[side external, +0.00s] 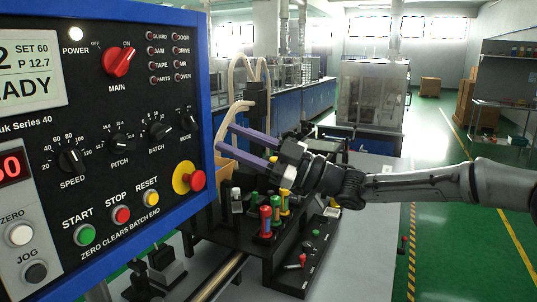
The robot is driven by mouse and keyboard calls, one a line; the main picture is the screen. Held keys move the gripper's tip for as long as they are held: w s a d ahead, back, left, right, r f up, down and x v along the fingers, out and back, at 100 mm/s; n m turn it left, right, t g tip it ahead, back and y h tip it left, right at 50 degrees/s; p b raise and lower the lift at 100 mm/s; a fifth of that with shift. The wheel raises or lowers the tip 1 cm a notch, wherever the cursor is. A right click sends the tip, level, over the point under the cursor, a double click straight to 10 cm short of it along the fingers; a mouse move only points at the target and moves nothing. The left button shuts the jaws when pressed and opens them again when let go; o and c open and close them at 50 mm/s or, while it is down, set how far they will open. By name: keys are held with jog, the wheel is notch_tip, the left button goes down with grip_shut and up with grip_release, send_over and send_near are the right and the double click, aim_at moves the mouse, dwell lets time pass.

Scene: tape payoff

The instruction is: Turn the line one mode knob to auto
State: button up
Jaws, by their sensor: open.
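The MODE knob (186,123), small and black, is at the right end of the knob row on the blue-framed control panel (100,125). Its pointer and position marks are too small and oblique to read. No line number is legible on the panel. My gripper (224,138) is open and empty, with two long purple fingers pointing left toward the panel's right edge. The fingertips appear at about the knob's height, to its right. I cannot tell how far in depth they are from the panel.
SPEED (70,160), PITCH (120,145) and BATCH (159,132) knobs sit left of MODE. A red emergency button (196,180) protrudes below it. A black fixture (290,262) with colored parts stands under my gripper. A beige curved piece (232,115) stands near the fingers.

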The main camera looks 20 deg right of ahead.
jog(key=v, duration=0.7)
jog(key=shift+a, duration=0.1)
